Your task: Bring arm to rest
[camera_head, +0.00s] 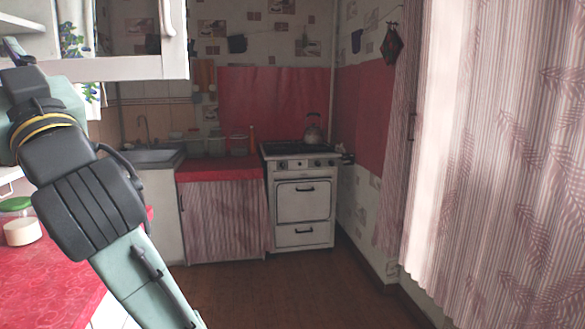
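My arm (90,205) rises from the bottom edge at the left of the head view. It has pale teal links, a dark ribbed joint and a yellow ring. Whether anything is held is not visible.
A red-topped counter (48,270) lies left, bearing a white container (22,232). A white wall cabinet (120,68) hangs above. A white stove (302,205) with a kettle (313,130) stands behind. A striped curtain (500,150) fills the right. The brown floor (290,295) is open.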

